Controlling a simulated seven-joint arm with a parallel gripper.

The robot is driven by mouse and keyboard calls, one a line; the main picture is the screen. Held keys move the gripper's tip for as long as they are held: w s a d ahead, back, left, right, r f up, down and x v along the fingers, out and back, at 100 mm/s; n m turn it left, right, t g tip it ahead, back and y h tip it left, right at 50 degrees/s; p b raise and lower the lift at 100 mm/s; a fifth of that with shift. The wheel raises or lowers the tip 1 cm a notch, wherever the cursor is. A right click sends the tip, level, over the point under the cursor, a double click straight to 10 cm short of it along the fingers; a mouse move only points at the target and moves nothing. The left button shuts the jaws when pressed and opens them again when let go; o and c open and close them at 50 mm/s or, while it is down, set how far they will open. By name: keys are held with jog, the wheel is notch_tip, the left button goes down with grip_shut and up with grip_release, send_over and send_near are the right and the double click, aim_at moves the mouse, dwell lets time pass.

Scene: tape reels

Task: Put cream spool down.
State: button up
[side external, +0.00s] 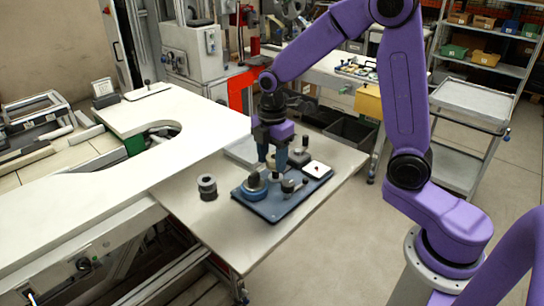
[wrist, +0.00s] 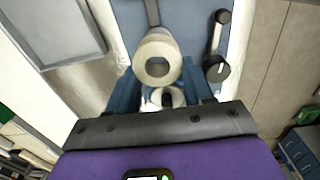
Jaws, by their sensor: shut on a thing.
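The cream spool (wrist: 150,75) shows in the wrist view as a pale ring with a round hole, between the two blue fingers of my gripper (wrist: 161,82). My gripper is shut on it. The blue plate also shows in the wrist view (wrist: 187,15), below the spool. I cannot tell whether the spool touches anything beneath it.
A blue reel (side external: 254,192) with a dark knob sits on the plate's left part. A dark grey reel (side external: 207,187) stands on the table (side external: 219,222) to the left. The table's front left is clear.

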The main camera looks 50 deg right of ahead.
aim_at(272, 159)
jog(key=shift+f, duration=0.65)
jog(key=o, duration=1)
jog(key=shift+r, duration=0.15)
notch_tip(272, 159, up, 13)
jog(key=s+f+m, duration=0.2)
jog(key=s+f, duration=0.2)
jog(key=s, duration=0.9)
jog(key=s+a+f+m, duration=0.1)
jog(key=s+f+m, duration=0.2)
jog(key=s, duration=1)
jog(key=shift+s+f, duration=0.15)
jog(key=shift+f, duration=0.5)
jog(key=shift+a, duration=0.1)
